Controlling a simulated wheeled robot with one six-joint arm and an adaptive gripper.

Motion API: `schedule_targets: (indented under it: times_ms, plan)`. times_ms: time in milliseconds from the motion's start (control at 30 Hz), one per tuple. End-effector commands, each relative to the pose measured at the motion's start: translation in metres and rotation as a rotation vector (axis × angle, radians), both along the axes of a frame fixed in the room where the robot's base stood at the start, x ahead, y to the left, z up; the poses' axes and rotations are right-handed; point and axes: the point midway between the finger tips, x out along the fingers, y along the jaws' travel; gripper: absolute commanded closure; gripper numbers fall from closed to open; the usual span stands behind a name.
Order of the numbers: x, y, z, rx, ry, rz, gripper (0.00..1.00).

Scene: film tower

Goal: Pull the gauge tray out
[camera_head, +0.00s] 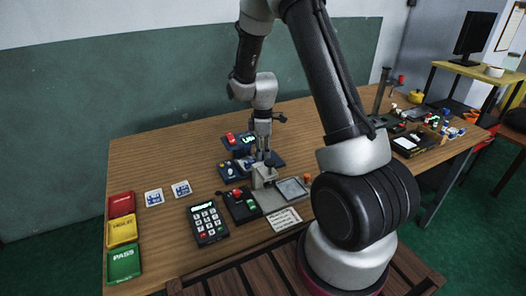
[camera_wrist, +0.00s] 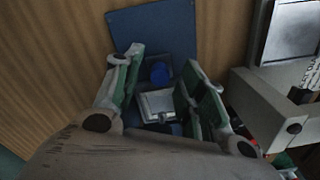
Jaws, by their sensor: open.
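My gripper (camera_wrist: 160,68) is open in the wrist view, pointing down. Between its fingers are a small blue knob (camera_wrist: 160,73) and a silver square plate (camera_wrist: 158,102) on a dark blue part. A flat blue plate (camera_wrist: 158,28) lies just beyond the fingertips. I cannot tell for certain which of these is the gauge tray; contact with the fingers is not clear. In the head view my gripper (camera_head: 263,150) is down over the blue-based fixture (camera_head: 276,160), behind a grey upright stand (camera_head: 262,176), which partly hides the fingertips.
The grey stand (camera_wrist: 262,108) is close right of my fingers. Coloured bins (camera_head: 122,231) line the table's left edge.

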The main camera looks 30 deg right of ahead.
Motion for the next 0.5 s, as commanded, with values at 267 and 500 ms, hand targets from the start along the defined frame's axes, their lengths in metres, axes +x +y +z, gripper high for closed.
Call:
schedule_targets:
  times_ms: [267,500]
  plan:
    - [-0.0001,0.0000,-0.0037,0.000,0.000,0.000,0.59]
    - [0.0000,0.0000,-0.0036,0.000,0.000,0.000,0.94]
